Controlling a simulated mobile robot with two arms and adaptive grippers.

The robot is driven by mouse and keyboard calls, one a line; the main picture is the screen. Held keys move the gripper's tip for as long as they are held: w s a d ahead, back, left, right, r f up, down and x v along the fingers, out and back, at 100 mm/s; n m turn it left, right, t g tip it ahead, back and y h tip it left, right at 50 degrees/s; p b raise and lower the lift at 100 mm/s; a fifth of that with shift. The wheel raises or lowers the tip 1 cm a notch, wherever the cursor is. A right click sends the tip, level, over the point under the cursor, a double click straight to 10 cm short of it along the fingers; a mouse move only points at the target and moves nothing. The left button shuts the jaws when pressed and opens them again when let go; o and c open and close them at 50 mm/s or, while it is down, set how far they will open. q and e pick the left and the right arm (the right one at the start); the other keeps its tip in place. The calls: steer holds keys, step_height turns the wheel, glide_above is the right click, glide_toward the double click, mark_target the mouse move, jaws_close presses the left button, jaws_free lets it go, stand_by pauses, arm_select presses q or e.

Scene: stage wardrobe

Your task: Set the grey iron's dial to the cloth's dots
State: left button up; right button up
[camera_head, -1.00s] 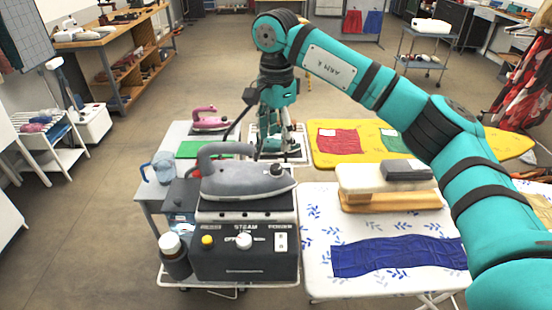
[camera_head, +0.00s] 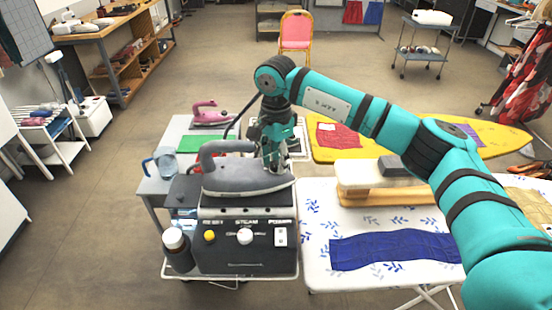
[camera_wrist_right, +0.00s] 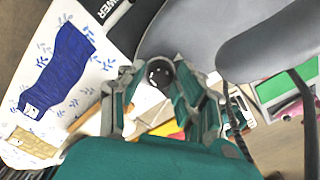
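The grey iron (camera_head: 235,178) stands on the dark steam station (camera_head: 215,262). Its dial, a dark round knob (camera_wrist_right: 160,73), shows between my right fingertips in the right wrist view; the gripper hides it in the head view. My right gripper (camera_head: 275,165) reaches down over the iron's right end, its fingertips close against both sides of the dial. The dial's marks cannot be read. A blue cloth (camera_head: 385,249) lies on the white leaf-patterned board; its pale label (camera_wrist_right: 31,110) shows in the right wrist view, too small to read dots. My left gripper is not in view.
A padded wooden sleeve board (camera_head: 365,198) with a grey block stands on the white board (camera_head: 318,275). A yellow board (camera_head: 328,152) with a red cloth (camera_head: 340,136) lies behind. A pink iron (camera_head: 212,113), green mat and blue jug (camera_head: 163,163) are left of my right arm.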

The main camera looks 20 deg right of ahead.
jaws_close()
